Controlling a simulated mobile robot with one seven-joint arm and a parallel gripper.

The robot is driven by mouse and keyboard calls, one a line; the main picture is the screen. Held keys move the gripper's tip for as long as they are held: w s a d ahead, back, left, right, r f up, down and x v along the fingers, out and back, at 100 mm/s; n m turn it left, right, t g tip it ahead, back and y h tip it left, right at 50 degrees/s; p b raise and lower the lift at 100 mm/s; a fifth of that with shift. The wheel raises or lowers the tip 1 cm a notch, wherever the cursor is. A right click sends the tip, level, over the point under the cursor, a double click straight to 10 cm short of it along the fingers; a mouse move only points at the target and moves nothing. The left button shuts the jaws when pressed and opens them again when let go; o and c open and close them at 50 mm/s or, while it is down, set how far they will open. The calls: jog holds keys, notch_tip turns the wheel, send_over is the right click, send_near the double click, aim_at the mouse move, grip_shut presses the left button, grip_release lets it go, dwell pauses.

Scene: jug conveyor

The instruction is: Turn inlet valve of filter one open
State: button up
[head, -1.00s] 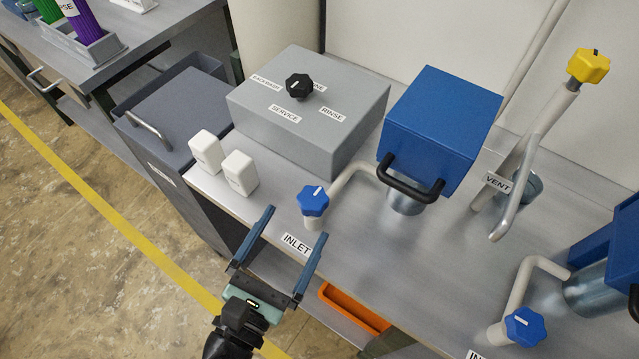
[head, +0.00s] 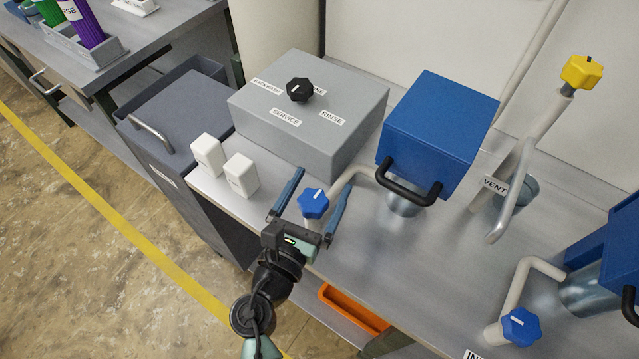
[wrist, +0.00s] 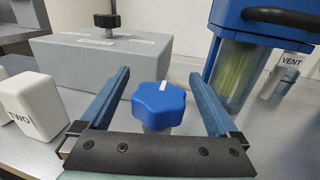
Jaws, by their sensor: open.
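The inlet valve is a blue lobed knob (head: 313,203) with a white mark, on a pale pipe that runs to the blue-topped filter housing (head: 439,130). My gripper (head: 319,185) is open, with one finger on each side of the knob. In the wrist view the knob (wrist: 158,103) sits between the two blue fingers, with gaps on both sides. My gripper hides the INLET label and the lower part of the valve stem in the head view.
A grey box (head: 300,120) with a black selector knob (head: 299,89) stands behind. Two white blocks (head: 225,165) stand to the left. A second blue knob (head: 521,327) is at lower right, and a yellow vent knob (head: 581,72) at upper right. An orange bin (head: 352,309) lies below the bench.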

jog(key=shift+w+d, duration=0.1)
jog(key=shift+w, duration=0.05)
jog(key=shift+c, duration=0.3)
jog(key=c, duration=1.3)
